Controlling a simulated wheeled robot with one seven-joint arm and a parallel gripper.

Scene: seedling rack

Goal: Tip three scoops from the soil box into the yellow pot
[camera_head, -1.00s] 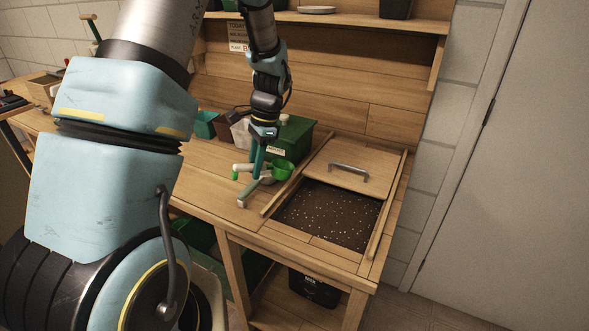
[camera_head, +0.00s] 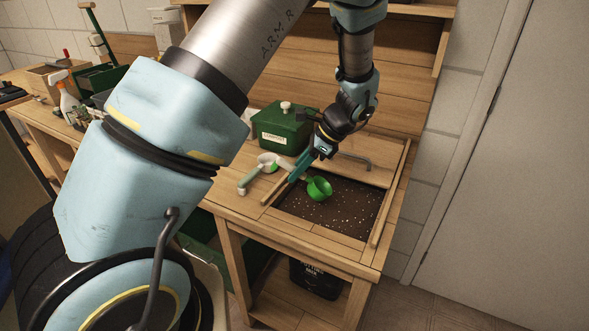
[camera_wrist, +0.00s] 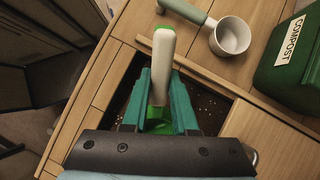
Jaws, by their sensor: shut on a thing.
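My gripper (camera_head: 298,172) is shut on the handle of a green scoop (camera_head: 319,188), above the near left part of the soil box. The scoop has a green cup and a pale handle with a green end; the handle (camera_wrist: 164,60) stands out between the fingers in the wrist view. The soil box (camera_head: 372,236) is sunk in the bench and holds dark soil (camera_head: 335,212) with pale specks. The cup hangs over the soil; I cannot tell whether it holds any. The yellow pot is not in view.
A white scoop (camera_wrist: 232,37) with a grey-green handle lies on the bench left of the soil box. A green compost box (camera_head: 282,133) stands behind. A wooden lid with a metal handle (camera_head: 353,158) covers the back of the soil box. Wooden rails edge its sides.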

